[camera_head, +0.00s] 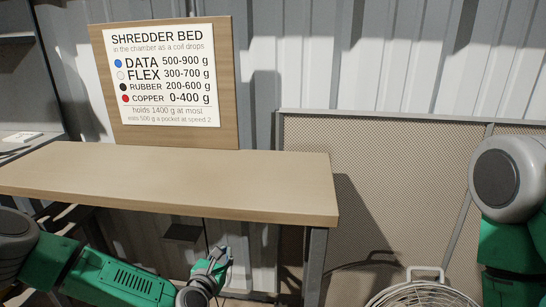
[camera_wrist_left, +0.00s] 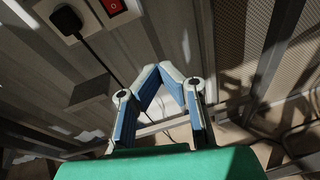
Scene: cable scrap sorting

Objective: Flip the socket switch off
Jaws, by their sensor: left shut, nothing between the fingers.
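The red socket switch (camera_wrist_left: 113,7) shows at the top edge of the left wrist view, in a pale socket plate cut off by the frame. A black plug (camera_wrist_left: 67,20) sits in the socket to its left, with a black cable running down from it. My left gripper (camera_wrist_left: 160,70) is shut and empty, below and to the right of the switch in that view and apart from it. In the head view my left gripper (camera_head: 220,256) is low, below the table's front edge. I cannot make out the switch there. My right gripper is out of view.
A wooden table (camera_head: 180,185) stands above my left gripper, with a metal leg (camera_head: 315,265) to the right. A sign board (camera_head: 165,80) stands at its back. A white wire-guarded object (camera_head: 422,292) is at bottom right, before a mesh panel (camera_head: 400,190).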

